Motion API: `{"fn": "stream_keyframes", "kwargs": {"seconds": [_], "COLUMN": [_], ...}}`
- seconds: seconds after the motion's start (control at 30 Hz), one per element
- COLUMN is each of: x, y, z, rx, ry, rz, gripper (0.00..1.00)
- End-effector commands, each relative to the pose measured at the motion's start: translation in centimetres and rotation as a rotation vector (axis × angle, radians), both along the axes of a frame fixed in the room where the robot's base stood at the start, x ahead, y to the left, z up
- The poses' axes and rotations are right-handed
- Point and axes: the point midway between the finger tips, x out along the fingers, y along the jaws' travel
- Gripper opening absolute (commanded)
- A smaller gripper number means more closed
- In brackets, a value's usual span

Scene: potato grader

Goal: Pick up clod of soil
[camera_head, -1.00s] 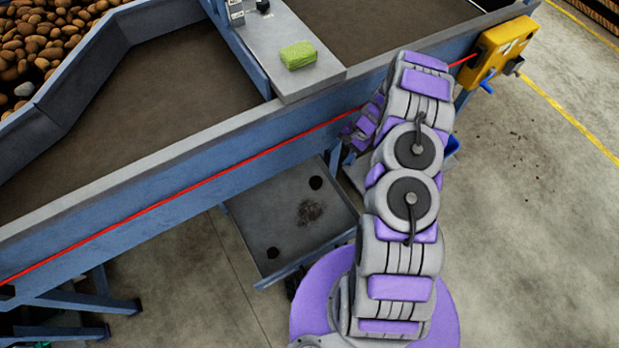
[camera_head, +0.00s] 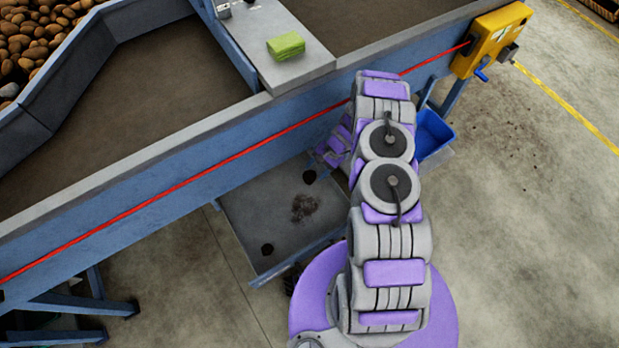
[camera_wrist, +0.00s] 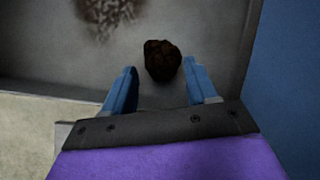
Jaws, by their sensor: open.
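A dark brown, rough clod of soil (camera_wrist: 162,60) lies on the grey tray (camera_wrist: 40,50) in the wrist view. In the head view my arm hides the gripper.
The blue grader side (camera_head: 150,190) rises above the tray. A green sponge (camera_head: 286,46) lies on the ledge. A blue bin (camera_head: 432,133) and yellow control box (camera_head: 490,40) stand right.

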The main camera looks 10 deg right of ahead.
Motion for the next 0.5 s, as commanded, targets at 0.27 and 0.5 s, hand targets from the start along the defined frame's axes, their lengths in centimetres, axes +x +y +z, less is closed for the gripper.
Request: {"fn": "stream_keyframes", "kwargs": {"seconds": [0.27, 0.5], "x": [-0.2, -0.3], "y": [1.8, 1.9], "z": [-2.9, -2.9], "rx": [-0.004, -0.001], "ry": [0.001, 0.002], "rz": [0.002, 0.001], "gripper": [0.57, 0.57]}}
